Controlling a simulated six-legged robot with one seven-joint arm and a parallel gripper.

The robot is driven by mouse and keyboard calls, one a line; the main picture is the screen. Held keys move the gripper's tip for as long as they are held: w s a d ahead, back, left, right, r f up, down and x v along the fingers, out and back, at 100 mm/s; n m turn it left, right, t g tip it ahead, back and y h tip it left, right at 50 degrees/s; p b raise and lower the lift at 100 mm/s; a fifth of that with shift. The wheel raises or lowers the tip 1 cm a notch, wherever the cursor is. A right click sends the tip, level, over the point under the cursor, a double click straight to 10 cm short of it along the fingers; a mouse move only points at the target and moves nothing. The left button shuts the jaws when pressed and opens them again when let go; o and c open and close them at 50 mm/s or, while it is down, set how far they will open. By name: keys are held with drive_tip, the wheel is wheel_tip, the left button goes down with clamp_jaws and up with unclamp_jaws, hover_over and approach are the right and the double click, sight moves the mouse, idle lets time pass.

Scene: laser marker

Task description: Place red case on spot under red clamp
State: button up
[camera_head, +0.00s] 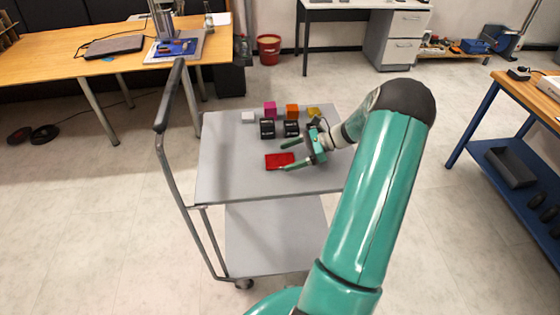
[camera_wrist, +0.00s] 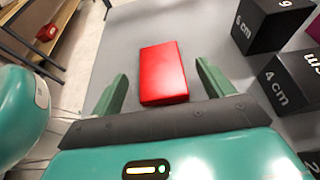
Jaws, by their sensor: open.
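The red case (camera_head: 279,160) lies flat on the grey top of a cart (camera_head: 228,168). In the wrist view the red case (camera_wrist: 162,72) lies beyond and between my gripper's two green fingers. Whether a finger touches the case I cannot tell. I cannot make out a red clamp or a spot under it for certain in either view.
Black cubes (camera_head: 267,128) with white markings stand just behind the case, with small coloured cubes (camera_head: 292,111) behind them. The cart's handle (camera_head: 168,95) rises at its left. A wooden desk (camera_head: 120,55) with a device (camera_head: 164,22) stands back left, a blue-framed workbench (camera_head: 520,110) at right.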

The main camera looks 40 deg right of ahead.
drive_tip(key=shift+x, duration=1.05)
drive_tip(key=shift+c, duration=0.2)
drive_tip(key=c, duration=1.1)
drive_tip(key=shift+r, duration=0.15)
